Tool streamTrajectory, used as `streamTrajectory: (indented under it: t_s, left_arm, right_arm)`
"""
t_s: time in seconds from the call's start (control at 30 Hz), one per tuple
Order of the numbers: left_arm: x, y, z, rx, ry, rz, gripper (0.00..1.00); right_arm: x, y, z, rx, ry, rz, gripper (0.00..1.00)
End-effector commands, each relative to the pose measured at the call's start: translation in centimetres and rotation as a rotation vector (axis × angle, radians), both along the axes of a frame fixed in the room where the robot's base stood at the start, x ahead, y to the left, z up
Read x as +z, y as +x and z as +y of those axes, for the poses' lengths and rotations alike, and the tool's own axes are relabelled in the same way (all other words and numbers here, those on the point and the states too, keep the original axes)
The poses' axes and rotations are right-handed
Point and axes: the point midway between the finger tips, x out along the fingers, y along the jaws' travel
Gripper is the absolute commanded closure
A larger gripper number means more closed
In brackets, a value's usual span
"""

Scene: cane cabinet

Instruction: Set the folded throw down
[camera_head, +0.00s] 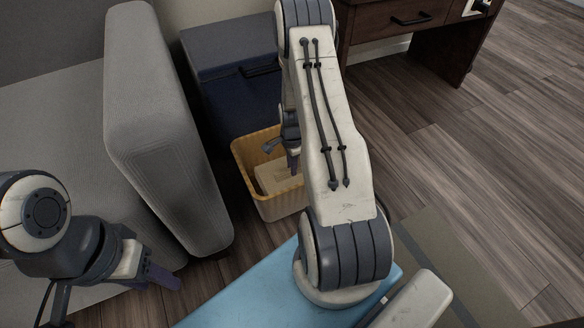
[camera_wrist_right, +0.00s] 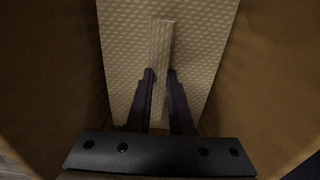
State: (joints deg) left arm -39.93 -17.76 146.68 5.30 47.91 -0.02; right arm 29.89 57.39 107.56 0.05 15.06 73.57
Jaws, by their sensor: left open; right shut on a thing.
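The folded throw (camera_head: 268,180) is a pale cream block inside the tan basket (camera_head: 281,208) on the floor. My right gripper (camera_head: 294,168) reaches down into the basket, partly hidden by my own arm. In the right wrist view my right gripper (camera_wrist_right: 161,78) is shut on a raised ridge of the throw (camera_wrist_right: 120,50), which has a dotted weave. The basket's brown walls (camera_wrist_right: 60,70) rise on both sides of it. I cannot tell whether the throw touches the basket's bottom. My left gripper (camera_head: 163,277) is open and empty at the lower left, away from the basket.
A grey sofa (camera_head: 160,120) stands left of the basket. A dark blue box (camera_head: 235,90) is behind it. A dark wooden desk (camera_head: 400,25) stands at the back right. The wooden floor (camera_head: 450,120) is open to the right, with a greenish rug (camera_head: 440,255) nearer.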

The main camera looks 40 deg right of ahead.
Motion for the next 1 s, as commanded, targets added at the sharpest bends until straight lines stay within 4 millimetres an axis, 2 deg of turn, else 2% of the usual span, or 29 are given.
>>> streamTrajectory:
  t_s: [0.13, 0.17, 0.2, 0.23, 0.53, 0.63, 0.77, 1.0]
  left_arm:
    - [0.0, 0.0, 0.0, 0.0, 0.0, 0.0, 0.5]
    - [0.0, 0.0, 0.0, 0.0, 0.0, 0.0, 0.5]
    - [0.0, 0.0, 0.0, 0.0, 0.0, 0.0, 0.5]
    - [0.0, 0.0, 0.0, 0.0, 0.0, 0.0, 0.5]
    - [0.0, 0.0, 0.0, 0.0, 0.0, 0.0, 0.5]
    - [0.3, 0.0, 0.0, 0.0, 0.0, 0.0, 0.5]
    - [1.9, 0.0, 0.0, 0.0, 0.0, 0.0, 0.5]
    - [5.7, 0.0, 0.0, 0.0, 0.0, 0.0, 0.5]
  right_arm:
    - [-0.2, 0.0, 0.0, 0.0, 0.0, -0.001, 1.0]
    - [-0.3, 0.0, 0.0, 0.0, 0.0, 0.0, 0.77]
    - [-0.2, 0.0, 0.0, 0.0, 0.0, 0.0, 0.61]
    - [-0.2, 0.0, 0.0, 0.0, 0.0, 0.0, 0.5]
    - [-0.2, 0.0, 0.0, 0.0, 0.0, 0.0, 0.5]
    - [0.4, 0.0, 0.0, 0.0, 0.0, -0.001, 0.5]
    - [2.4, 0.1, 0.0, 0.0, -0.001, -0.002, 0.5]
    - [7.6, 0.0, 0.0, 0.0, -0.001, -0.002, 0.5]
